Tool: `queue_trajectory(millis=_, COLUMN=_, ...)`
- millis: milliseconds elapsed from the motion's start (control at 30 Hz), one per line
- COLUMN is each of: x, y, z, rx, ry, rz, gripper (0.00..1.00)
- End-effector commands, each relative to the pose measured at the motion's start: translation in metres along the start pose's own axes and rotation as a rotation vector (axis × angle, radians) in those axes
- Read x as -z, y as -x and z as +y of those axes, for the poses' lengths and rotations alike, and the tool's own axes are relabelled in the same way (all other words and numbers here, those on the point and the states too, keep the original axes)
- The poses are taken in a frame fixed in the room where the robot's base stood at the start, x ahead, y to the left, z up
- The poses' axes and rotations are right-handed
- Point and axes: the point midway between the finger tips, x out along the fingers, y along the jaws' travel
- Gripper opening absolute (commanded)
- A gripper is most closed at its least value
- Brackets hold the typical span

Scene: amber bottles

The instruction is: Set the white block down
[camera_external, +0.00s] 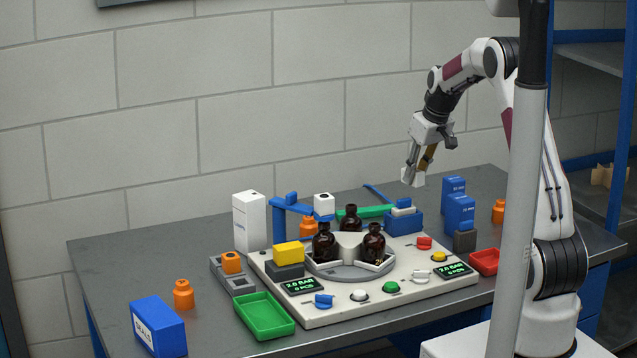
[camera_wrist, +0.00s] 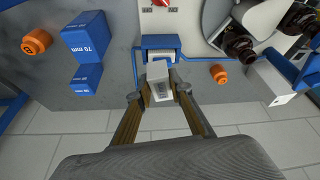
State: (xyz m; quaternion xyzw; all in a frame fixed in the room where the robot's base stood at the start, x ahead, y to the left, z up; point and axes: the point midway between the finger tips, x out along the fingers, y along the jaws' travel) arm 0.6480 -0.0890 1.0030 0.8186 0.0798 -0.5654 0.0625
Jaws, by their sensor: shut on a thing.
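My gripper (camera_external: 414,174) is raised above the back right of the table, with its fingers pointing down. It is shut on a small white block (camera_external: 419,181), which shows between the fingertips in the wrist view (camera_wrist: 161,86). The block is held in the air, clear of the table and other things. Its lower part shows beneath the fingers in the outside view.
A blue holder (camera_external: 400,222) with a pale piece on top stands below my gripper. Blue boxes (camera_external: 460,212) and an orange bottle (camera_external: 498,211) stand to its right. Amber bottles (camera_external: 374,245) stand on a round turntable to the left. Bare grey table (camera_external: 115,252) shows at left.

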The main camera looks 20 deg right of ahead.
Motion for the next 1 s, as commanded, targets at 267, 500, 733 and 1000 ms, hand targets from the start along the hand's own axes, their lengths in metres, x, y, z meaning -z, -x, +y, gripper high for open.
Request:
queue_trajectory(millis=267, x=0.023, y=-0.013, z=0.036, rx=0.029, ry=0.060, rz=0.009, gripper=0.00)
queue_trajectory(millis=500, x=0.037, y=-0.022, z=0.063, rx=0.053, ry=0.114, rz=0.022, gripper=0.00)
queue_trajectory(millis=733, x=0.044, y=-0.027, z=0.078, rx=0.067, ry=0.149, rz=0.034, gripper=0.00)
queue_trajectory(millis=1000, x=0.043, y=-0.042, z=0.087, rx=0.080, ry=0.173, rz=0.034, gripper=0.00)
